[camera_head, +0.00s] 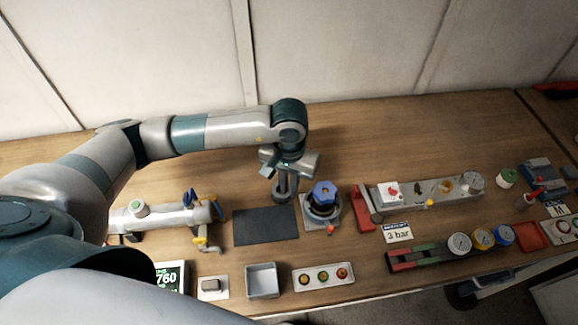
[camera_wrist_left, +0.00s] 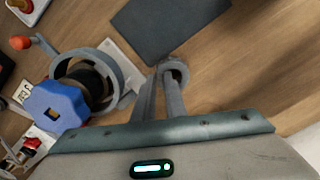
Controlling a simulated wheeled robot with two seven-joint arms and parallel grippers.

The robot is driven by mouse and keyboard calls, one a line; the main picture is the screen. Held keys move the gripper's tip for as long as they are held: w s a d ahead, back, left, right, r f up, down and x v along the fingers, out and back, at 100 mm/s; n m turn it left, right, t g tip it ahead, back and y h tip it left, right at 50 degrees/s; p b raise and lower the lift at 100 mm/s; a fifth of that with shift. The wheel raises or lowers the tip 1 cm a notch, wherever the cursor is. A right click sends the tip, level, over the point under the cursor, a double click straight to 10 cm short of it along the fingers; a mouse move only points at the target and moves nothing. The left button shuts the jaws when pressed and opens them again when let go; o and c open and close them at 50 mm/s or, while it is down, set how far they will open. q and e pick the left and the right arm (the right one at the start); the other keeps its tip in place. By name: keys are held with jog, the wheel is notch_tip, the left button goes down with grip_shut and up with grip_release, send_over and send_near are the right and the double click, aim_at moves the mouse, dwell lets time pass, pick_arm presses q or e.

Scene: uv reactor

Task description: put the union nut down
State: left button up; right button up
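The union nut appears to be the small grey ring (camera_wrist_left: 178,71) at my left fingertips in the left wrist view. One finger seems to be inside the ring and the other against its outside. My left gripper (camera_head: 285,189) points down over the bench just behind the dark mat (camera_head: 265,225), left of the blue-capped fitting (camera_head: 323,193). In the head view, the nut is hard to separate from the fingers. I cannot tell whether it touches the bench. My right gripper is in neither view.
A grey cylinder (camera_head: 165,217) with blue and yellow handles lies left of the mat. A square grey tray (camera_head: 263,281) and a button panel (camera_head: 323,276) stand in front. A manifold (camera_head: 425,192) stands to the right. The mat is bare; the bench behind is clear.

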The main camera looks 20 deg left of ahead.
pick_arm(q)
notch_tip(320, 180, up, 10)
jog(key=b, duration=0.4)
dwell(0.3)
jog(key=shift+s, duration=0.1)
